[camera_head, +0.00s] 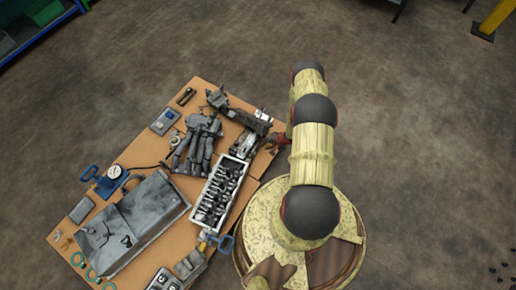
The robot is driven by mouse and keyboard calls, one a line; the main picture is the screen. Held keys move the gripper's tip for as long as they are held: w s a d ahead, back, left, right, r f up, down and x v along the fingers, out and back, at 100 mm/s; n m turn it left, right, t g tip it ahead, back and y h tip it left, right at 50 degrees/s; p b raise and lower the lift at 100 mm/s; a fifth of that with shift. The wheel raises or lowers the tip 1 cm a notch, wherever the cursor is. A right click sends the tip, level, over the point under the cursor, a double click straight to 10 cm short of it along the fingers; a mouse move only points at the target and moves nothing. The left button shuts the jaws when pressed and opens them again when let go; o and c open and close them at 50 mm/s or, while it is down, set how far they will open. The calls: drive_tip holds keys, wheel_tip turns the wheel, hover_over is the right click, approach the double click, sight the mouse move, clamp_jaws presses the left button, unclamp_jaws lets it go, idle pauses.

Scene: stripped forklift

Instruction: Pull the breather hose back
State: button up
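I cannot make out a breather hose for certain. A thin dark hose (148,168) curves from the round gauge (114,171) towards the grey finned part (198,143) on the brown board. My arm reaches up the picture from its round base, right of the board. My gripper (274,146) seems to be the small dark and red shape at the board's right edge, beside a grey metal part (245,146). It is partly behind my arm and too small to show whether its fingers are open or touch anything.
The brown board (160,150) is crowded. A long box-like block with rows of parts (221,192) lies near my base, and a large grey cover (140,222) lies lower left. Blue shelving (40,32) stands upper left and a yellow post (494,18) upper right.

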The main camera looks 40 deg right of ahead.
sight(258, 148)
drive_tip(key=shift+b+x, duration=1.65)
drive_tip(key=shift+x, duration=2.25)
drive_tip(key=shift+c, duration=1)
clamp_jaws()
drive_tip(key=shift+d, duration=0.1)
